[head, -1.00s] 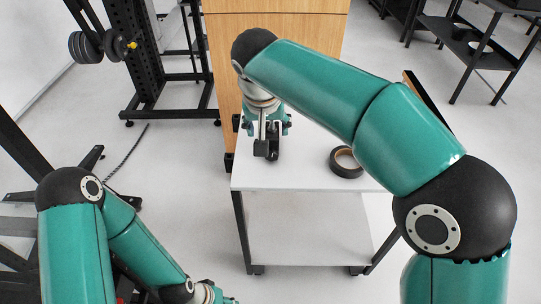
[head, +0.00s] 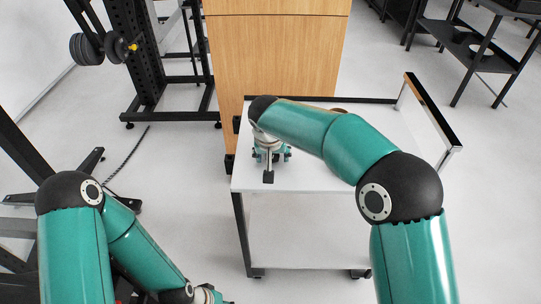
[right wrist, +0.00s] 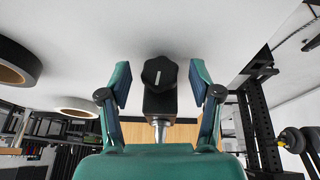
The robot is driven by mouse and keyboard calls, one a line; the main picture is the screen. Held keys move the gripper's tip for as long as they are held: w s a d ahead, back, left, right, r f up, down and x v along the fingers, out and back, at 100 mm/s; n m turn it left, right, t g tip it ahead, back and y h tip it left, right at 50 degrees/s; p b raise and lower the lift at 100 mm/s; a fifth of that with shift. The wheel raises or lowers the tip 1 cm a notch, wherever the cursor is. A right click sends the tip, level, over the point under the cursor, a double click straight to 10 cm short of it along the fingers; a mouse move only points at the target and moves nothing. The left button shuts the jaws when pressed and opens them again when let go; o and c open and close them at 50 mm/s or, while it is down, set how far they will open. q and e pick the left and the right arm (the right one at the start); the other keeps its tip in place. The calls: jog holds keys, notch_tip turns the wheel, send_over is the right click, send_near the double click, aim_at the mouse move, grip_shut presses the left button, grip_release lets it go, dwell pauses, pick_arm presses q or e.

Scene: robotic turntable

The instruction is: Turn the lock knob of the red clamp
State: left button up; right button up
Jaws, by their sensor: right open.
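In the right wrist view a black lobed knob (right wrist: 160,72) with a white mark sits on a dark block with a silver shaft. No red part of the clamp shows. My right gripper (right wrist: 160,82) is open, with one finger on each side of the knob and a visible gap on both sides. In the head view my right gripper (head: 271,155) points down over the left part of the white table, and the knob cannot be made out there. My left arm comes in at the lower left; its fingers are out of view.
The white table (head: 310,178) has a dark raised rail. The right wrist view shows a black ring (right wrist: 18,62) and a second ring (right wrist: 78,107) on it. A wooden cabinet (head: 275,55) stands behind. A weight rack (head: 145,60) stands at the back left.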

jog(key=shift+f, duration=0.15)
jog(key=c, duration=1.2)
jog(key=shift+o, duration=0.2)
jog(key=shift+a+h+p, duration=0.15)
jog(key=shift+h+p, duration=0.2)
jog(key=shift+h, duration=0.25)
jog(key=shift+n+h+p, duration=0.3)
jog(key=shift+h+p, duration=0.05)
jog(key=shift+h, duration=0.35)
jog(key=o, duration=1.2)
jog(key=shift+c, duration=0.2)
